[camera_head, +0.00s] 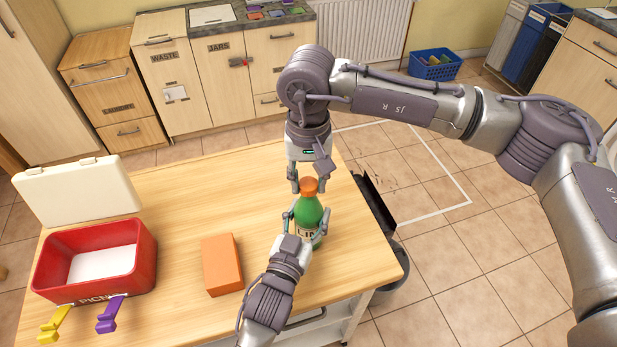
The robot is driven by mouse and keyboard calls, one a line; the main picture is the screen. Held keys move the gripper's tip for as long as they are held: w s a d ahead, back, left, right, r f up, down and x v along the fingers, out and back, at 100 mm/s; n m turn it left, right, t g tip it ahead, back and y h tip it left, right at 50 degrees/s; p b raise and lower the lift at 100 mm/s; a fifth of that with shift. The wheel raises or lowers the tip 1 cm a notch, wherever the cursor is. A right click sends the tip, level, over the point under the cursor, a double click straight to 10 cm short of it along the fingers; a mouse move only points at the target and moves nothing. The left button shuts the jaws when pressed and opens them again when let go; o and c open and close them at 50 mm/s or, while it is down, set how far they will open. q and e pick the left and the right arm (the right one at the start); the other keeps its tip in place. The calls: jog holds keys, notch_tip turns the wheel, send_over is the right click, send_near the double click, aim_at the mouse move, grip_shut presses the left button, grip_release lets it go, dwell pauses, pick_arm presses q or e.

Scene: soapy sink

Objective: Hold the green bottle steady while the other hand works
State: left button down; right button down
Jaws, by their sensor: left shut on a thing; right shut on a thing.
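The green bottle (309,211) stands upright near the right edge of the wooden table. It has an orange cap (309,185) and a pale label, partly hidden by my gripper. My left gripper (305,222) comes from the front and is shut around the bottle's body. My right gripper (309,183) comes down from above, with its fingers on either side of the orange cap, and is shut on it. The cap sits on top of the bottle.
An orange block (221,265) lies on the table left of the bottle. A red bin (145,262) with a white lid (77,190) behind it stands at the left. Yellow (54,325) and purple (110,315) clips are at its front. The table's back middle is clear.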

jog(key=m, duration=1.9)
jog(key=shift+m, duration=0.3)
jog(key=m, duration=0.5)
jog(key=shift+f, duration=0.1)
jog(key=m, duration=0.9)
jog(key=shift+m, duration=0.3)
jog(key=m, duration=0.5)
jog(key=c, duration=0.7)
grip_release()
